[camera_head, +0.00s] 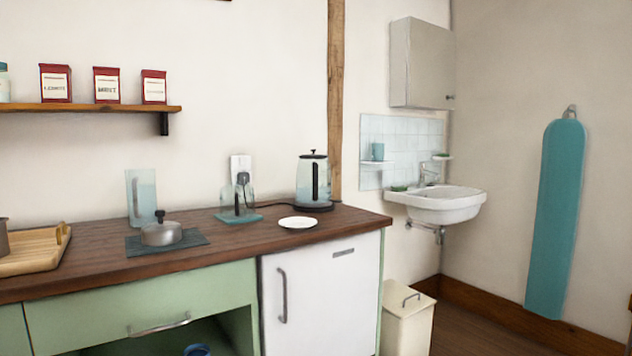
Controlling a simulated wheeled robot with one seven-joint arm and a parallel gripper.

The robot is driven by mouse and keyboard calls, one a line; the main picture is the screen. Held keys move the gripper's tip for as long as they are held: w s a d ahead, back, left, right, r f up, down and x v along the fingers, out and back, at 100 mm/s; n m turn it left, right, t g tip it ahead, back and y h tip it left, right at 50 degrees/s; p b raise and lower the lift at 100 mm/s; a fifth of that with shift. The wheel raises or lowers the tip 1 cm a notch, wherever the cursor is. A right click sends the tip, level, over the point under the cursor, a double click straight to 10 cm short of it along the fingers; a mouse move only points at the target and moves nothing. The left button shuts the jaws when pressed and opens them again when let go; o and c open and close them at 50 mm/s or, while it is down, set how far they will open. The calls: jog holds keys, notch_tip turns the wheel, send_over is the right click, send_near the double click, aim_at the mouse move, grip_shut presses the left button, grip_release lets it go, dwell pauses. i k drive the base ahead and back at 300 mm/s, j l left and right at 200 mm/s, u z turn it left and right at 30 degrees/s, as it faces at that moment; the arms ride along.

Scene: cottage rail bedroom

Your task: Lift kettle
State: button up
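The kettle (305,181) is a clear glass body with a black lid, a black handle and a dark base. It stands upright at the back right of the dark wooden counter (225,254), close to the wall and the wooden post. My gripper is not in view, and nothing touches the kettle's visible sides except its base beneath it.
A white saucer (298,223) lies in front of the kettle. A glass jar (243,201) on a teal mat stands to its left, and a lidded pot (161,232) further left. A wooden tray (40,258) is at the left end. A sink (440,206) hangs at right.

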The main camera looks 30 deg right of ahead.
aim_at(314, 182)
jog(key=l+u, duration=0.4)
jog(key=l, duration=2.2)
